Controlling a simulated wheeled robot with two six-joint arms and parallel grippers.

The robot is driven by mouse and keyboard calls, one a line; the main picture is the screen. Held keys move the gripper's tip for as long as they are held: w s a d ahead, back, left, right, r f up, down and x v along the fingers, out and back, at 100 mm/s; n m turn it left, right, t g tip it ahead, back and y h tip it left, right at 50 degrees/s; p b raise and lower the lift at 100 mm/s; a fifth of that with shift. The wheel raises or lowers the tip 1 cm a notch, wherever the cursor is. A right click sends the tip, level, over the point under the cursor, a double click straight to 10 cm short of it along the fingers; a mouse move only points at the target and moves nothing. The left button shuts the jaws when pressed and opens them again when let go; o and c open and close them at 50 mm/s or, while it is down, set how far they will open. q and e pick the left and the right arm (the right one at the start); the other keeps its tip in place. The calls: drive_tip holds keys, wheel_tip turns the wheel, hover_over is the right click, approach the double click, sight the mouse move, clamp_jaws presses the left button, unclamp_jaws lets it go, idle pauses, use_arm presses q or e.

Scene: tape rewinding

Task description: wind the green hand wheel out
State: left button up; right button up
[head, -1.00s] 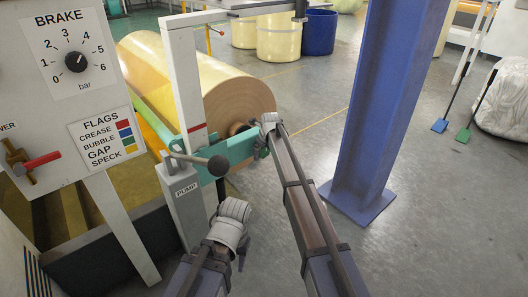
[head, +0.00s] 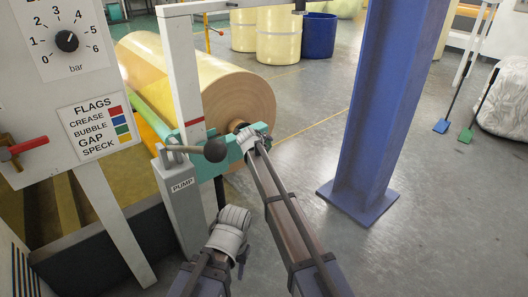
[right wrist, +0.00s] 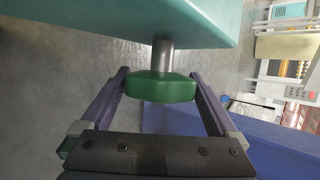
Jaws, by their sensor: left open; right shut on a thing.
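The green hand wheel (right wrist: 160,87) sits on a short metal shaft under the teal beam (right wrist: 130,20) in the right wrist view. My right gripper (right wrist: 158,92) has a finger on each side of the wheel's rim and is shut on it. In the head view my right wrist (head: 252,140) is at the end of the teal bracket (head: 228,150), and the wheel is hidden there. My left gripper (head: 242,256) is open and empty, hanging low in front of the pump post, away from the wheel.
A white post labelled PUMP (head: 182,205) with a dark-knobbed lever (head: 214,150) stands left of my right arm. The large yellow roll (head: 190,75) lies behind the bracket. A blue column (head: 375,100) stands to the right. A control panel (head: 75,80) is at left.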

drive_tip(key=shift+t, duration=0.3)
drive_tip(key=shift+h, duration=0.3)
drive_tip(key=o, duration=1)
drive_tip(key=p+v, duration=0.4)
drive_tip(key=v, duration=0.3)
drive_tip(key=shift+s+a+r+p, duration=0.1)
drive_tip(key=shift+s+r+p, duration=0.2)
drive_tip(key=shift+p, duration=0.05)
